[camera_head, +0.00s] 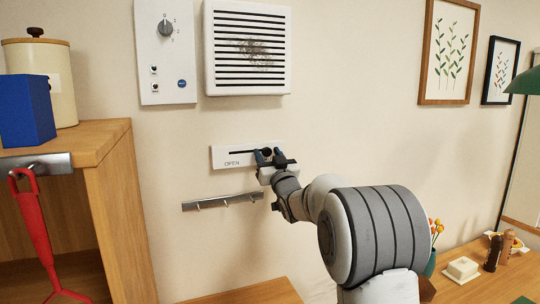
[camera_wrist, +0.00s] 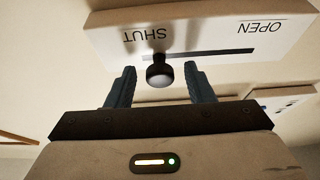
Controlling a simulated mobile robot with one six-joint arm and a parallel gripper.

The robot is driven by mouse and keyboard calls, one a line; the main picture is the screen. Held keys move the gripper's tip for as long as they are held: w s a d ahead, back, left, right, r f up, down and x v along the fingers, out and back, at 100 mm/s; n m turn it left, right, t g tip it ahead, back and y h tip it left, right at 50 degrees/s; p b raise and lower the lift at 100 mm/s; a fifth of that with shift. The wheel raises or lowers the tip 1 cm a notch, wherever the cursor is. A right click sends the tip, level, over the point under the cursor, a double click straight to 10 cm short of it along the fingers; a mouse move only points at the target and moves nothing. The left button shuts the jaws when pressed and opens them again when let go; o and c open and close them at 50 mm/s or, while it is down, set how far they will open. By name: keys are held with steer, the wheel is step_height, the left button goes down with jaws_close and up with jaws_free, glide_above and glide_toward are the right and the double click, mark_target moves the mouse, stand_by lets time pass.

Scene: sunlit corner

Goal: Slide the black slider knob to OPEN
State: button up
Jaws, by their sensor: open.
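The black slider knob (camera_wrist: 159,73) stands out from a white slider plate (camera_wrist: 105,38) with a dark slot. In the wrist view the plate reads SHUT and OPEN upside down, and the knob is at the SHUT end. In the head view the plate (camera_head: 222,156) is on the wall, with OPEN at its left end and the knob (camera_head: 266,152) toward its right end. My gripper (camera_wrist: 159,85) is open, with one finger on each side of the knob and a gap on both sides. It also shows in the head view (camera_head: 268,156), partly covering the plate's right end.
A metal hook rail (camera_head: 224,202) is on the wall just below the plate. A vent (camera_head: 248,48) and a dial panel (camera_head: 165,55) are above. A wooden shelf unit (camera_head: 120,190) stands at left with a red utensil (camera_head: 35,225) hanging from it. The wall left of the plate is clear.

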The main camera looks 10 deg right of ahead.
jaws_close()
stand_by(0.3)
steer(key=shift+f+b, duration=0.15)
steer(key=shift+b, duration=0.15)
